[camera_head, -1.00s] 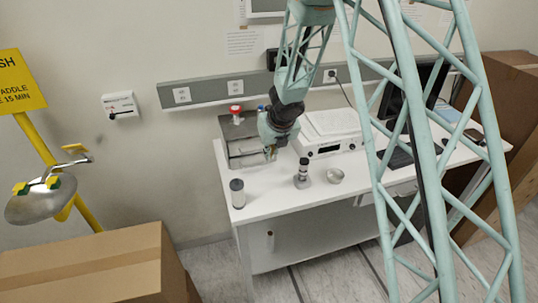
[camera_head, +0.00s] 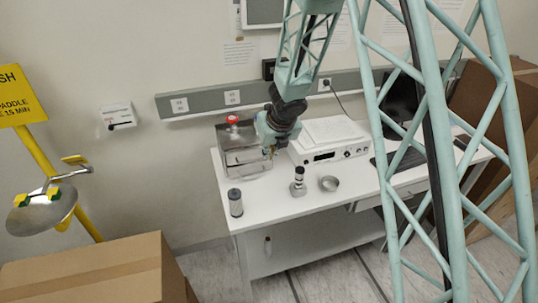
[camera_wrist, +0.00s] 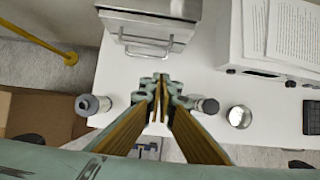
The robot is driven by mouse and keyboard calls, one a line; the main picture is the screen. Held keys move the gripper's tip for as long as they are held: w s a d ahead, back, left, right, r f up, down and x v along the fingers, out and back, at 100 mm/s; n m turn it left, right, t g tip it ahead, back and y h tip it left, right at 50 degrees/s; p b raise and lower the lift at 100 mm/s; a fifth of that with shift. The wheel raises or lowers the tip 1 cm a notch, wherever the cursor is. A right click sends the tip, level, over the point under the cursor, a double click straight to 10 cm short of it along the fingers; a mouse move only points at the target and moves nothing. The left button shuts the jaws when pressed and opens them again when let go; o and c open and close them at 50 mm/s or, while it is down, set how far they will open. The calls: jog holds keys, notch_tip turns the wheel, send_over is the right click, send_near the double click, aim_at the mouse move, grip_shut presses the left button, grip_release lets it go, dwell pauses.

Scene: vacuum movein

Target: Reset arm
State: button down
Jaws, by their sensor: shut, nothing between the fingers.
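My gripper (camera_head: 270,152) hangs above the white table (camera_head: 275,207), near the front of the metal vacuum box. It also shows in the wrist view (camera_wrist: 161,82), where its fingers meet with nothing between them. The metal box (camera_head: 240,150) with a red knob stands at the table's back left.
A white instrument (camera_head: 330,140) with papers on top stands at the table's back. A keyboard (camera_head: 404,159) and a monitor are farther right. Cardboard boxes (camera_head: 95,268) flank the table. A yellow eyewash station (camera_head: 42,200) is at the left wall. The table's middle front is bare.

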dwell(0.5)
jog(key=s+d+r+m+t+h+b, duration=0.25)
jog(key=d+r+m+b, duration=0.25)
jog(key=d+r+m, duration=0.6)
jog(key=s+d+r+m+h+b, duration=0.1)
jog(key=s+d+r+m+b, duration=0.1)
jog(key=s+d+r+m, duration=0.3)
jog(key=s+d+r+m+h+b, duration=0.1)
jog(key=s+d+r+m+b, duration=0.3)
jog(key=s, duration=0.4)
jog(key=s+d+f+m+g+b, duration=0.1)
jog(key=s+d+m+b, duration=0.1)
jog(key=s+m, duration=0.5)
jog(key=s+d+m+g+b, duration=0.2)
jog(key=s+d+m, duration=0.1)
jog(key=s, duration=0.9)
jog(key=s+a+f+m+y+b, duration=0.1)
jog(key=s+a+f+m, duration=0.1)
jog(key=s, duration=0.4)
jog(key=s+a+f+m+y+b, duration=0.1)
jog(key=s+a+f+m+b, duration=0.1)
jog(key=s+m, duration=0.2)
jog(key=s+a+f+m+y+b, duration=0.1)
jog(key=s+a+f+m+b, duration=0.1)
jog(key=s, duration=0.7)
jog(key=shift+a+m, duration=0.25)
jog(key=shift+m, duration=0.45)
jog(key=shift+d+g, duration=0.1)
jog(key=shift+g, duration=0.15)
